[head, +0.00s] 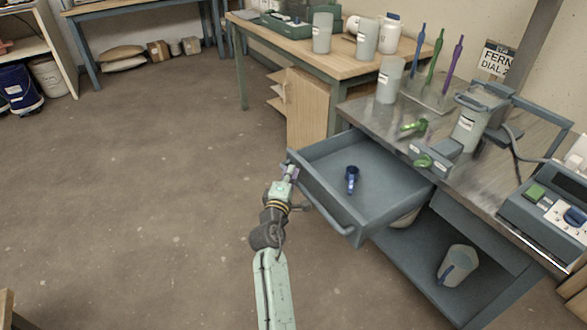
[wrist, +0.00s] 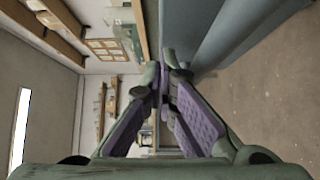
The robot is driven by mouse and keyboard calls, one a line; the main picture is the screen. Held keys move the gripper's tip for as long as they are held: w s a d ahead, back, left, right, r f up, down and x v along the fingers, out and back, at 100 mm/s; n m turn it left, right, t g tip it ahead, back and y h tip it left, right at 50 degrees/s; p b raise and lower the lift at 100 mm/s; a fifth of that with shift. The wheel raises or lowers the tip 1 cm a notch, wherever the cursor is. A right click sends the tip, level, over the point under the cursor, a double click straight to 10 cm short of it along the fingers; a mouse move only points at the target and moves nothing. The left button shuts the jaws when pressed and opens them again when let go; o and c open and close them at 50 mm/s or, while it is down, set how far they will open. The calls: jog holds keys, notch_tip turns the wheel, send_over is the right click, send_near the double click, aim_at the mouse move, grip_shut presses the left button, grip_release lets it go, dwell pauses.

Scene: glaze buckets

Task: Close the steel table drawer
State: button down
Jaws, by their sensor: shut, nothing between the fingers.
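The steel table drawer (head: 375,185) is pulled far out from the grey steel table (head: 365,107) in the head view. Its bar handle (head: 322,208) runs along the front face. A blue scoop-like item (head: 351,178) lies inside the drawer. My gripper (head: 291,168) is at the far left end of the drawer front, by the end of the handle; I cannot tell whether it touches. In the wrist view my gripper (wrist: 164,78) has its purple-padded fingers together with nothing between them. A blue-grey surface, likely the drawer front (wrist: 225,35), passes close beside the fingertips there.
A beaker (head: 457,264) stands on the lower shelf (head: 425,270). A wooden bench (head: 340,62) stands behind. The floor at left is clear.

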jog(key=shift+w+d, duration=0.35)
jog(key=shift+d, duration=0.1)
